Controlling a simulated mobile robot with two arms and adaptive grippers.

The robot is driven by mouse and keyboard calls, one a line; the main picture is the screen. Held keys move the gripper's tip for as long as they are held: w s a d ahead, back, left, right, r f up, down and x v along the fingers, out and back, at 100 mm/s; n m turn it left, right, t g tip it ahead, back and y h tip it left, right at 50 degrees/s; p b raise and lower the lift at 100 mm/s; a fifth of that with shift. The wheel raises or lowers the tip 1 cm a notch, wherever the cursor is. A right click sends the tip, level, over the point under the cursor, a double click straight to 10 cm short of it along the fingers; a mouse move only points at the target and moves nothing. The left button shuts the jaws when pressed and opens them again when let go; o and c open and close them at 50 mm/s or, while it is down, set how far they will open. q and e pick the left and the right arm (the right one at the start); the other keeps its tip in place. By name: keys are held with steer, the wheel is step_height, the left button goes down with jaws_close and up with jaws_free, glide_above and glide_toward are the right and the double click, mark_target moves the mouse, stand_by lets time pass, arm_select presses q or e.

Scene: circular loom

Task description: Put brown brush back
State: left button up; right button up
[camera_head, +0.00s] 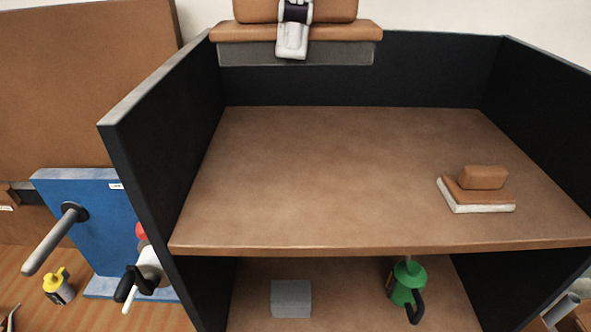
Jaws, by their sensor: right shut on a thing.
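A large brown brush (335,32) with a block handle and grey bristles (240,53) is at the top of the head view, its upper part cut off by the frame edge. My right gripper (292,40) is shut on it; one pale finger with a black joint crosses the front of the brush. The brush is held upright, bristles down, over the back of the black-walled shelf (350,170). A second, smaller-looking brown brush (482,178) with white bristles rests on the upper board at the right. My left gripper is not in view.
The upper board is clear from left to middle. Black walls (140,150) rise at its sides and back. Below are a grey block (291,298) and a green can (407,282). At left stand a blue panel (85,215) with rods and a yellow-topped bottle (58,285).

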steer(key=shift+s+f, duration=0.1)
steer(key=shift+f, duration=0.25)
steer(key=shift+w+f, duration=0.25)
steer(key=shift+w, duration=0.05)
steer(key=f, duration=0.8)
steer(key=w+f, duration=0.1)
steer(key=f, duration=0.3)
steer(key=shift+f+b, duration=0.15)
steer(key=shift+b, duration=0.2)
steer(key=shift+f, duration=0.6)
step_height(320, 180, down, 3)
steer(key=shift+s+r+p, duration=0.1)
steer(key=shift+r+p, duration=0.1)
steer(key=shift+p, duration=0.1)
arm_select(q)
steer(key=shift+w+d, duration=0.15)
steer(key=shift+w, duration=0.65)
arm_select(e)
steer(key=shift+f, duration=0.6)
